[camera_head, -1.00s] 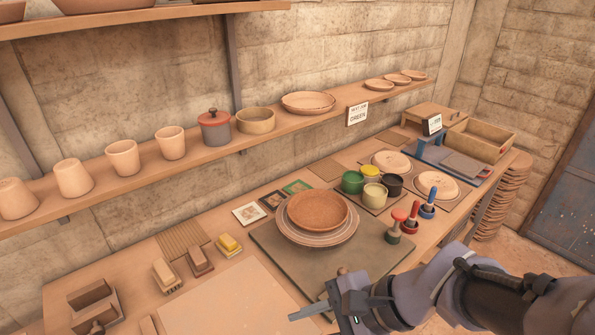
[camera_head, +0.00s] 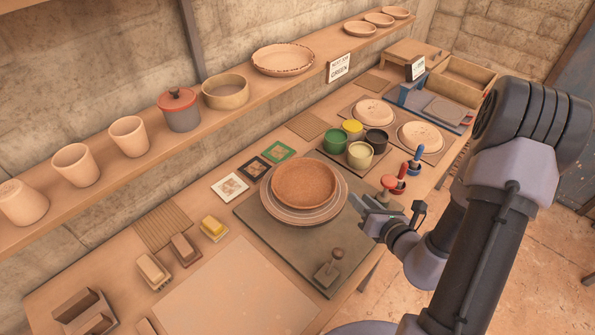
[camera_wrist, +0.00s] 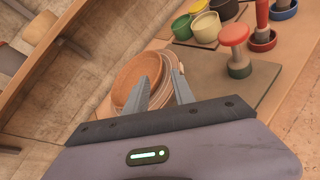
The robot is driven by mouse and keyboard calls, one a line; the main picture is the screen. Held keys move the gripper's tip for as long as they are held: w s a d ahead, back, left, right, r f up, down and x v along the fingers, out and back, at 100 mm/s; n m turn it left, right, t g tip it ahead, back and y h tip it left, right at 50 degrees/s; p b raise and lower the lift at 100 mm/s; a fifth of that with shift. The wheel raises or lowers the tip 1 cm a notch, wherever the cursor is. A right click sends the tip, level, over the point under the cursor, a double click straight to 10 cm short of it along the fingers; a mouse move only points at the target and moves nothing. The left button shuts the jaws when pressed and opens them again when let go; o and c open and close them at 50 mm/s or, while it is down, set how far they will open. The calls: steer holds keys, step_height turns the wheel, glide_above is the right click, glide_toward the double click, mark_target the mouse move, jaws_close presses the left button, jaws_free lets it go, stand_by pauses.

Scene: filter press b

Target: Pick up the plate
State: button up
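A pale, ringed plate (camera_head: 274,208) lies on a dark board on the bench, with a brown bowl (camera_head: 305,182) sitting on it and hiding its middle. I cannot tell whether it is one plate or a stack. In the wrist view part of its rim (camera_wrist: 120,98) shows beside the bowl (camera_wrist: 136,76), partly behind a finger. My gripper (camera_head: 362,211) is at the right side of the plate, close to the rim. In the wrist view its two fingers (camera_wrist: 160,93) stand apart with nothing visibly held. I cannot tell whether they touch the rim.
Several glaze pots (camera_head: 360,154) and stamps with coloured knobs (camera_head: 389,188) stand right of the plate. A small knobbed block (camera_head: 328,272) sits on the board's (camera_head: 290,255) front corner. Tiles (camera_head: 230,187) lie to the left. A shelf (camera_head: 210,118) with pottery runs along the wall.

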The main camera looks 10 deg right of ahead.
steer(key=b+x, duration=0.1)
steer(key=x, duration=1.4)
steer(key=shift+a+f+b, duration=0.15)
steer(key=shift+a+b, duration=0.05)
steer(key=shift+b, duration=0.1)
jaws_close()
stand_by(0.4)
